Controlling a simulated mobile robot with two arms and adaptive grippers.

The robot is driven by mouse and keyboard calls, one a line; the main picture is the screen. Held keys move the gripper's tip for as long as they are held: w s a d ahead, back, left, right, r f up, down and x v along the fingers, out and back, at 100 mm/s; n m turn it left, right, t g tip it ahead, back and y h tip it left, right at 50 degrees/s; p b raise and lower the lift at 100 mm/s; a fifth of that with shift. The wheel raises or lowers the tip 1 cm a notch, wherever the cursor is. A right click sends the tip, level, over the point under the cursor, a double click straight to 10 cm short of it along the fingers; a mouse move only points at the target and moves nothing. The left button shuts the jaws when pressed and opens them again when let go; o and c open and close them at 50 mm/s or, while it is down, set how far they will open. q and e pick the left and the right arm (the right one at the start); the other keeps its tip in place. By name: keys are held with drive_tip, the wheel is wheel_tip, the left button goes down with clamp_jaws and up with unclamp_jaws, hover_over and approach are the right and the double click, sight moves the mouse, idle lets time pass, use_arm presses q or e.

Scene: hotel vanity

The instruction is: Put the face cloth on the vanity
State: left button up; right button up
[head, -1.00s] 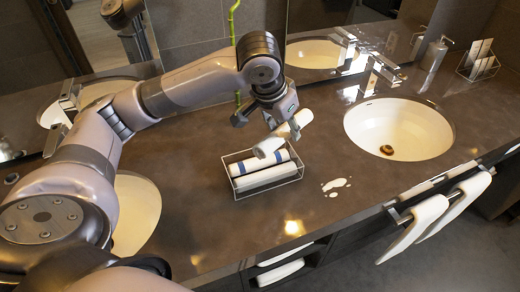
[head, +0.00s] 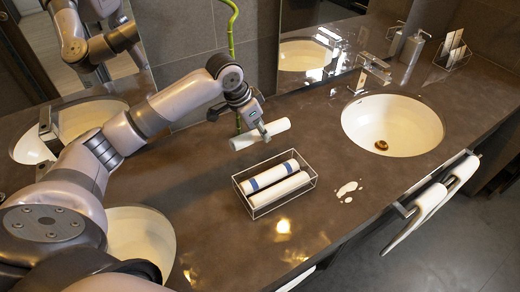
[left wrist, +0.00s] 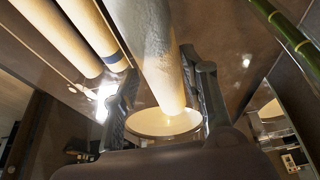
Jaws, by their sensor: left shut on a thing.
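My left gripper (head: 262,131) is shut on a rolled white face cloth (head: 279,127). It holds the roll in the air, behind the clear tray (head: 312,183) in the head view. The dark vanity top (head: 225,235) carries the tray. My right gripper is not in view.
A white basin (head: 405,115) with a faucet (head: 374,65) is at the right. A white spill-like patch (head: 347,189) is right of the tray. A green bamboo stalk (head: 231,45) stands behind the gripper. The counter left of the tray is bare.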

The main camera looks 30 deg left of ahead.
sight(259, 141)
use_arm(q)
wheel_tip(259, 141, down, 5)
wheel_tip(259, 141, down, 3)
drive_tip(key=shift+f+p, duration=0.2)
drive_tip(key=shift+p, duration=0.35)
drive_tip(key=shift+f, duration=0.3)
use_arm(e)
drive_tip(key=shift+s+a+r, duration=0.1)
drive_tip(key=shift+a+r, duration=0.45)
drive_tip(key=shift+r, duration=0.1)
use_arm(q)
drive_tip(key=shift+f, duration=0.15)
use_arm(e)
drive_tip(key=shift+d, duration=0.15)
use_arm(q)
drive_tip(key=o, duration=0.8)
drive_tip(key=shift+c, duration=0.2)
